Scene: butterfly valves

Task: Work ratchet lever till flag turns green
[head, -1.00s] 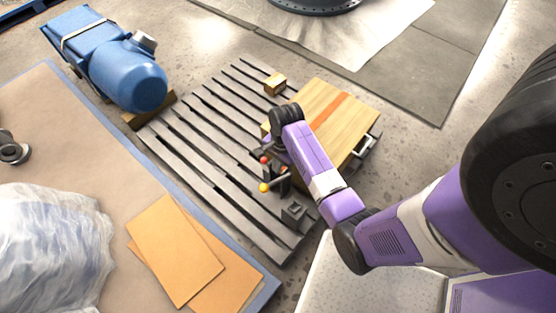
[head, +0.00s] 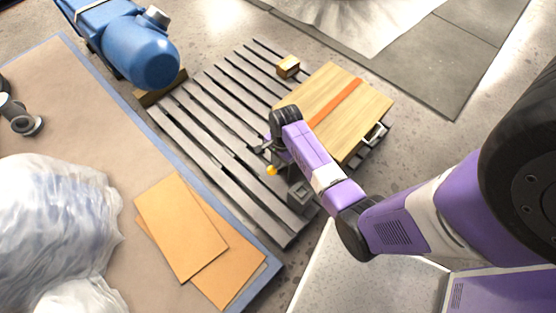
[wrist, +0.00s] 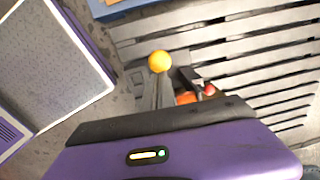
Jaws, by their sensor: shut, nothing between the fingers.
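The ratchet lever ends in a yellow-orange ball knob (head: 271,170) beside the near right edge of the slatted pallet. In the wrist view the knob (wrist: 159,61) stands on a grey arm, just beyond the dark edge of my gripper's body. A small red part (wrist: 209,90) and an orange patch (wrist: 187,98) show right of it; I cannot tell which is the flag, and I see no green on the mechanism. My gripper (head: 262,148) is shut and empty, close above the knob. Its fingertips are hard to make out, and whether they touch the lever is unclear.
A wooden box with an orange stripe (head: 336,100) and metal handle stands right of the mechanism on the slatted pallet (head: 205,135). A small wood block (head: 288,66) lies behind. A blue motor (head: 140,50) is at upper left. Cardboard sheets (head: 180,225) and plastic wrap lie left.

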